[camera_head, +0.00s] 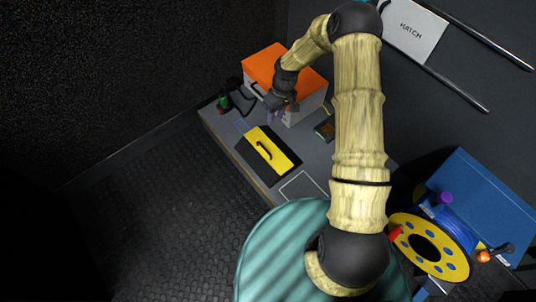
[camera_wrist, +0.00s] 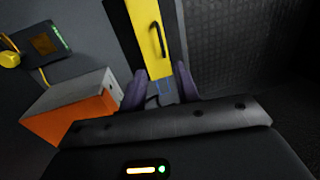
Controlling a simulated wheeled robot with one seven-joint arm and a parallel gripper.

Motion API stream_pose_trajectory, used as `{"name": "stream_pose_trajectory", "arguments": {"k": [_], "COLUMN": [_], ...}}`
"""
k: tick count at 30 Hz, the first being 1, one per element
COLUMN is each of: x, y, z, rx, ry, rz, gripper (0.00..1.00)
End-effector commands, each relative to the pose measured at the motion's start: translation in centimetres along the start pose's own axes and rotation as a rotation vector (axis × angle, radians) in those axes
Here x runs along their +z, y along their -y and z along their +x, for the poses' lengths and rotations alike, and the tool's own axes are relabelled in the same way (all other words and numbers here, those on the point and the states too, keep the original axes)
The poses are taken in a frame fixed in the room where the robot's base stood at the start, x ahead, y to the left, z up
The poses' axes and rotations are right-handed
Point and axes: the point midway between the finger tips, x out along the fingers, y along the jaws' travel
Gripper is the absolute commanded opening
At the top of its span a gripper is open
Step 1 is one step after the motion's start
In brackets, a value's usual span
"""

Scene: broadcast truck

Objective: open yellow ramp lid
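The yellow ramp lid (camera_head: 267,150) lies shut in the grey counter, a flat yellow panel with a black handle (camera_head: 264,150) on it and dark strips along its sides. My gripper (camera_head: 277,116) is above the counter, beyond the lid and beside the orange-topped box. In the wrist view the lid (camera_wrist: 151,38) and its handle (camera_wrist: 157,39) show at the top, ahead of my gripper (camera_wrist: 160,88). Its two purple fingers stand apart with nothing between them. They are not touching the handle.
A white box with an orange top (camera_head: 277,72) stands at the counter's back. A small dark device (camera_head: 325,129) lies to the lid's right. A yellow-and-blue cable reel (camera_head: 428,246) and blue case (camera_head: 487,196) are at the right. Open floor (camera_head: 165,190) lies left of the counter.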

Motion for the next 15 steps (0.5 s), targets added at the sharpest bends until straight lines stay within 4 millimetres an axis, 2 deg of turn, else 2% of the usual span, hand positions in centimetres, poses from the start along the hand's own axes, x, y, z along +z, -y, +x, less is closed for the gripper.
{"name": "stream_pose_trajectory", "arguments": {"k": [1, 2, 15], "x": [-0.17, -0.24, -0.27], "y": [-0.26, -0.31, -0.3], "z": [1.32, 1.52, 1.82], "rx": [-0.005, -0.007, -0.009], "ry": [0.0, 0.0, 0.001], "rz": [-0.003, -0.005, -0.007], "gripper": [0.32, 0.32, 0.32]}}
